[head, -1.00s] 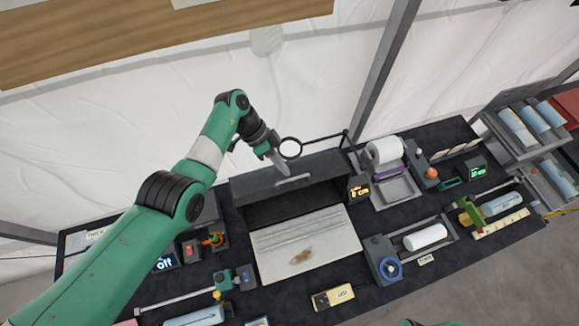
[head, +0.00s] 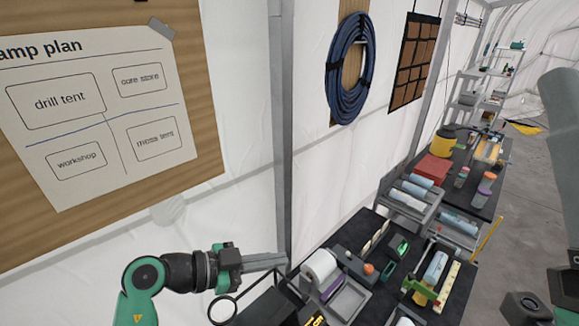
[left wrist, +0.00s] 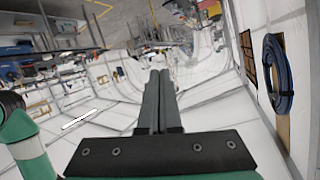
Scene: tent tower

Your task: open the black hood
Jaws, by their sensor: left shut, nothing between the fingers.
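The black hood is mostly out of frame. A dark panel that looks like part of it (head: 262,306) shows at the bottom edge of the head view, and its opening and handle are hidden. My left gripper (head: 284,259) points right, above and behind that panel, and is apart from it. Its two fingers are together and empty. In the left wrist view the closed fingers (left wrist: 159,100) point out into the tent, with no hood in front of them.
A black ring (head: 223,309) stands just below my left gripper. A white roll (head: 319,266) sits on the bench to its right. A tent pole (head: 281,130) rises behind the gripper. A blue hose coil (head: 349,68) and a paper plan (head: 100,110) hang at the back.

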